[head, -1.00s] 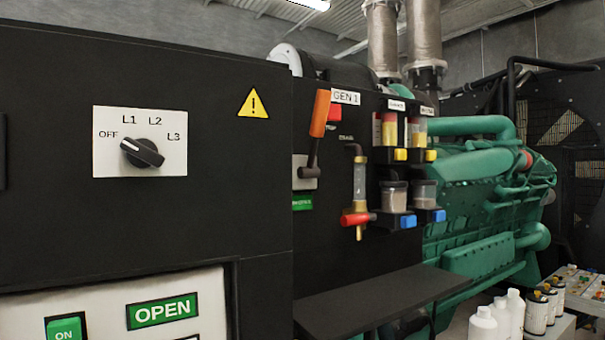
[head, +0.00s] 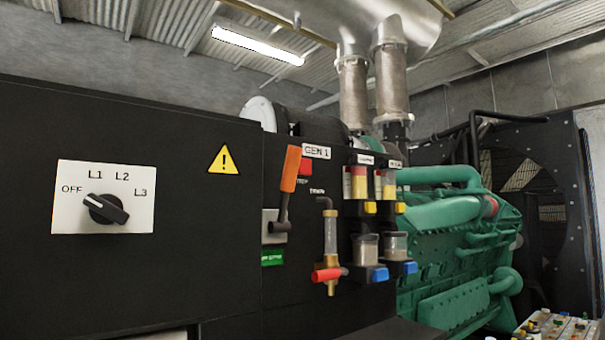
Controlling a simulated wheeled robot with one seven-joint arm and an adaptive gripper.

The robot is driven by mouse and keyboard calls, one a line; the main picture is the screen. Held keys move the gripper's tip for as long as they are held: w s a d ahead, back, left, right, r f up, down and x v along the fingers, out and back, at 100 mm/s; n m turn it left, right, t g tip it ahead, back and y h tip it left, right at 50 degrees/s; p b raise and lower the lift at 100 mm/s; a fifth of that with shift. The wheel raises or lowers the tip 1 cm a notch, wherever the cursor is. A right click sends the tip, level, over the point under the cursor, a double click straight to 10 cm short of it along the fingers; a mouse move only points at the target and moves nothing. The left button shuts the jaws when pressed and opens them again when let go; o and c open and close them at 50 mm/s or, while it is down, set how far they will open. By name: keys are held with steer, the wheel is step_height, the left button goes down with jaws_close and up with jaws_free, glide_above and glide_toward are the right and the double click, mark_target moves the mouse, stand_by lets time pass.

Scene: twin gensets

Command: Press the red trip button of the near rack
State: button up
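The near rack, labelled GEN 1 (head: 316,151), is a black panel (head: 300,225) in the middle of the head view. Its red trip button (head: 304,167) sits high on the panel, just below the GEN 1 label. The button is partly covered by the orange-handled lever (head: 291,170), which stands upright just left of it. A small label under the button is only partly readable. My gripper is not in this view.
A black cabinet (head: 200,270) with a rotary switch (head: 107,209) fills the left. Right of the lever are a sight tube with a red valve (head: 328,274) and several small jars. A green engine (head: 450,250) stands behind. A crate of small items (head: 555,325) is at lower right.

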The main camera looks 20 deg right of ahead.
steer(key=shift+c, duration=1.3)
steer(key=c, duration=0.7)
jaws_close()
